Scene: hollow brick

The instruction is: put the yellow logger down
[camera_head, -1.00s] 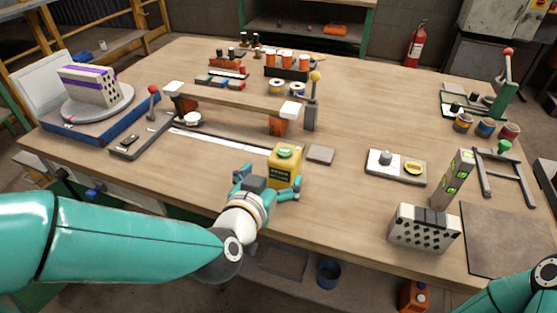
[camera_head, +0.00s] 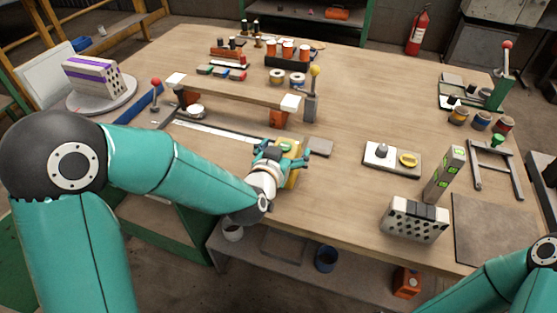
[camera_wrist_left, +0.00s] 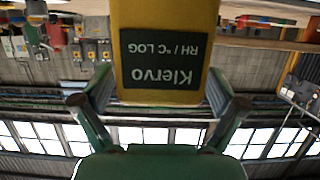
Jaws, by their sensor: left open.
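The yellow logger (camera_head: 294,177) is a box with a green top, upright near the table's front edge, seemingly standing on the wood. My left gripper (camera_head: 283,156) reaches it from the front and covers much of it. In the left wrist view the logger (camera_wrist_left: 165,20) appears upside down with its dark label towards me. There my left gripper (camera_wrist_left: 160,92) is open, one finger on each side of the logger; whether either finger touches it I cannot tell. The logger's base is hidden. My right gripper is out of view; only part of my right arm shows.
A flat grey plate (camera_head: 320,146) lies right of the logger. A wooden beam (camera_head: 232,95) on supports and a yellow-knobbed lever (camera_head: 312,95) stand behind it. A tray with a yellow ring (camera_head: 392,159) and a hollow brick (camera_head: 414,220) are further right, with bare wood between.

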